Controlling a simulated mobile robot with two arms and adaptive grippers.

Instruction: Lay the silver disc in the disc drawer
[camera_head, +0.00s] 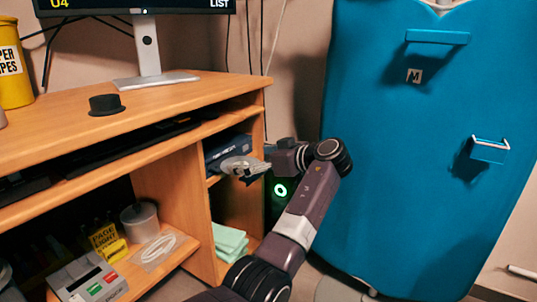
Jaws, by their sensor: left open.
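My left gripper (251,169) reaches in from the bottom and points left at the open shelf under the desk's right end. It is open, and its fingers are small and partly merged with what lies behind them. A pale silver round shape, seemingly the silver disc (234,164), lies flat at the fingertips. It is in front of a dark blue-grey box (226,148) on the shelf. The disc drawer cannot be told apart there; I cannot tell whether the disc rests on it. My right gripper is not in view.
The wooden desk (165,108) carries a monitor stand (150,60), a black round object (105,104) and a yellow tub (12,70). A large blue panel (420,170) stands close on the right.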

